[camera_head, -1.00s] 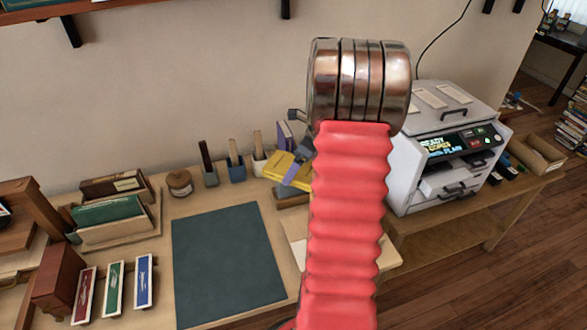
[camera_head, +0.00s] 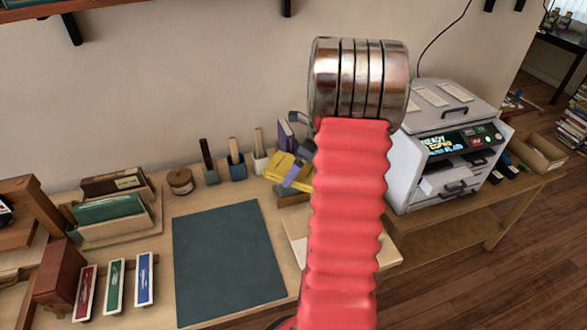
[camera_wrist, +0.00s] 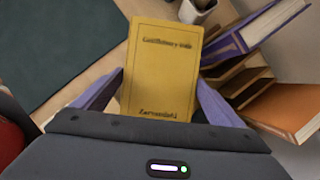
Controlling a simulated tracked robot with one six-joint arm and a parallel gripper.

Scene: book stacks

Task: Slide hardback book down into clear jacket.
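My red arm covers part of that area. I cannot make out the clear jacket in either view.
A tan slotted rack (camera_wrist: 240,78) with a purple book (camera_wrist: 250,28) and an orange book (camera_wrist: 285,108) is close on the right. A dark green mat (camera_head: 228,265) lies clear on the desk. A white printer (camera_head: 445,150) stands to the right, and tool holders stand behind the mat.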

